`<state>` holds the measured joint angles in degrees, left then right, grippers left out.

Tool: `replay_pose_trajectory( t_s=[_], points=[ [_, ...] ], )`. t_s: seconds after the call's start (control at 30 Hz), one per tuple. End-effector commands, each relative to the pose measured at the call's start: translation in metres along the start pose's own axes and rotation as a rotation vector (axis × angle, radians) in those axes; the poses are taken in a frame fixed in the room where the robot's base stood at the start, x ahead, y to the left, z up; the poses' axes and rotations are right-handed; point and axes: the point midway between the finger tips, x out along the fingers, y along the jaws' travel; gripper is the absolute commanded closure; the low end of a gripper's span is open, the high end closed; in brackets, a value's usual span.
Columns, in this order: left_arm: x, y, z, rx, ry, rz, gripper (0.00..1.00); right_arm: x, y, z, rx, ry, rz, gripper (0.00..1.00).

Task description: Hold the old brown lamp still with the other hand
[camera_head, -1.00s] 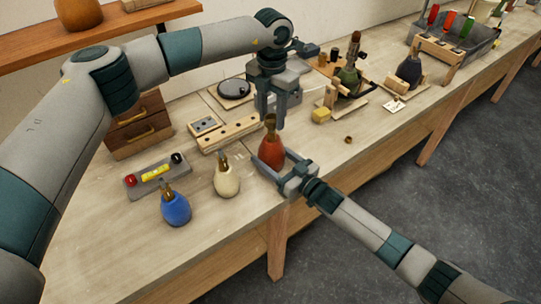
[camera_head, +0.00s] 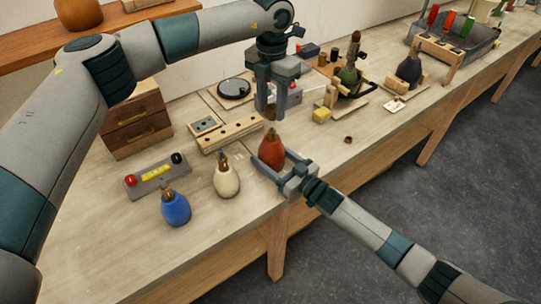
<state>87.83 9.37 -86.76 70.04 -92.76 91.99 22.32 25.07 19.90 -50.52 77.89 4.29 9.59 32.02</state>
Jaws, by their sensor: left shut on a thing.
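The reddish-brown lamp (camera_head: 271,153) stands upright near the table's front edge, with a narrow brass-coloured top. My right gripper (camera_head: 272,163) reaches in from the front right, its fingers on either side of the lamp's body, apparently against it. My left gripper (camera_head: 271,112) points straight down just above the lamp. It is shut on a small dark brass-brown piece (camera_head: 271,116), partly hidden between its fingers. A narrow gap seems to show between this piece and the lamp's top.
A cream lamp (camera_head: 227,181) and a blue lamp (camera_head: 175,209) stand to the left. Behind them is a grey tester with a yellow label (camera_head: 157,177). Table right of the lamp is mostly clear.

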Motion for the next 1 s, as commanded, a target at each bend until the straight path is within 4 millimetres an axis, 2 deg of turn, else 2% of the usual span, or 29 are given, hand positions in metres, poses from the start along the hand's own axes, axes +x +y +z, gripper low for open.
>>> replay_pose_trajectory(
  t_s=[0.47, 0.5, 0.57, 1.0],
  points=[
    [-0.0067, 0.0000, -0.0001, 0.000, 0.000, 0.001, 1.00, -0.0001, 0.0001, 0.0005, 0.001, -0.001, 0.000, 0.61],
    [-0.0066, 0.0000, 0.0000, 0.000, 0.000, 0.001, 1.00, -0.0001, 0.0001, 0.0005, 0.001, -0.001, 0.000, 0.27],
    [-0.0066, 0.0000, 0.0000, 0.000, 0.000, 0.001, 1.00, -0.0001, 0.0001, 0.0005, 0.001, -0.001, 0.000, 0.12],
    [-0.0064, 0.0000, 0.0000, 0.000, 0.000, 0.001, 1.00, -0.0046, -0.0001, 0.0006, 0.001, -0.001, 0.000, 0.12]
  ],
)
